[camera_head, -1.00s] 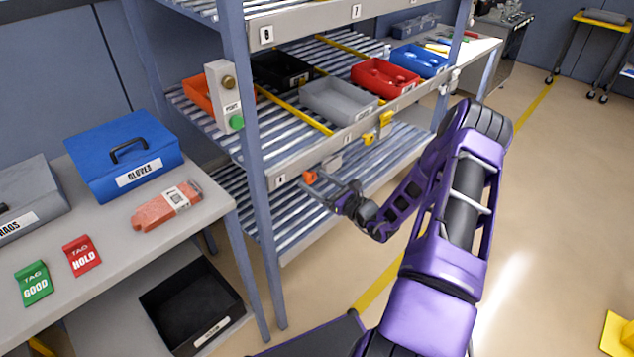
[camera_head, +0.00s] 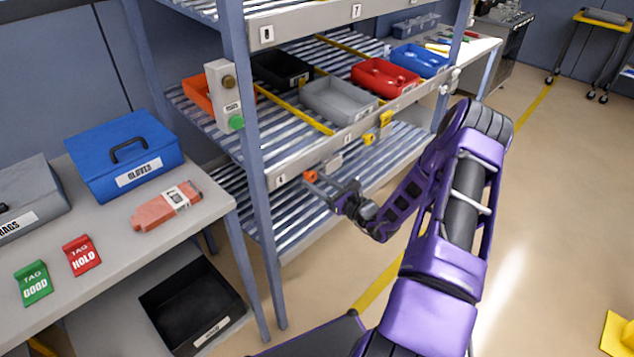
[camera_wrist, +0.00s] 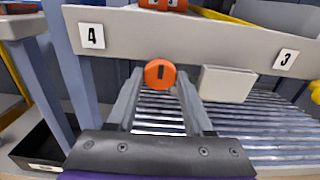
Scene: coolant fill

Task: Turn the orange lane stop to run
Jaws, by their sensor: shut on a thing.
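The orange lane stop (camera_wrist: 160,73) is a round knob with a dark, roughly upright mark on its face. It sits at the lower front rail (camera_wrist: 200,40) of the rack, right of the "4" label. It also shows in the head view (camera_head: 310,176), small and partly hidden by my gripper. My gripper (camera_wrist: 160,76) is shut on the lane stop, with one finger at its left side and one at its right. In the head view my gripper (camera_head: 324,184) reaches the rail from the front right. Any run marking is too small to read.
A pale block (camera_wrist: 228,84) is on the rail just right of the stop. Yellow stops (camera_head: 385,119) are farther right. Grey (camera_head: 340,114) and red (camera_head: 385,92) bins stand on the shelf above. A rack post (camera_head: 252,170) and a bench with a blue gloves box (camera_head: 120,170) are left.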

